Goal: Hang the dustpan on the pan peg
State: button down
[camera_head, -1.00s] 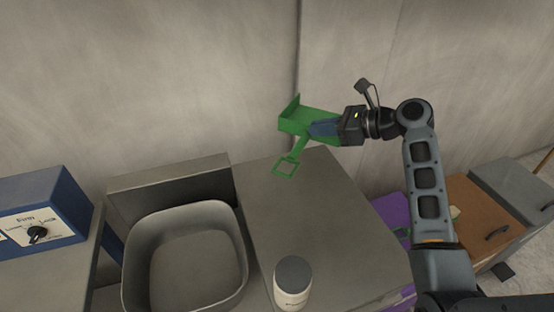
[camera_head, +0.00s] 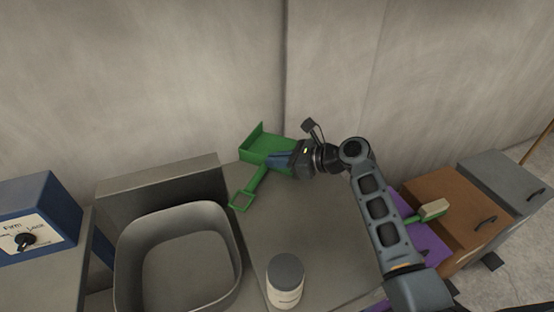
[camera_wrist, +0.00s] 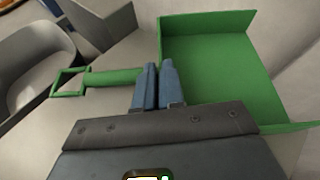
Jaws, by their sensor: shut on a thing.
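The green dustpan (camera_head: 266,147) is in my gripper (camera_head: 280,160), above the grey counter near the wall. Its handle, with a square loop at the end, points down and left in the head view. In the wrist view the dustpan (camera_wrist: 225,65) fills the upper right and its handle (camera_wrist: 115,78) runs left. The blue fingers of my gripper (camera_wrist: 158,85) are closed on the dustpan where the handle meets the pan. I do not see a pan peg in either view.
A grey basin (camera_head: 180,260) sits left of the counter (camera_head: 310,230). A white jar with a grey lid (camera_head: 285,280) stands at the counter's front. A blue box with a knob (camera_head: 38,215) is far left. Purple, brown (camera_head: 455,215) and grey boxes are at right, with a green-handled brush (camera_head: 432,210).

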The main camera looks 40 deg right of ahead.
jog(key=c, duration=1.2)
grip_release()
jog(key=shift+c, duration=0.2)
jog(key=v, duration=1.1)
jog(key=shift+s+d+r, duration=0.1)
jog(key=shift+s+r, duration=0.05)
jog(key=shift+s, duration=0.05)
jog(key=shift+s+d+r, duration=0.1)
jog(key=shift+s, duration=0.1)
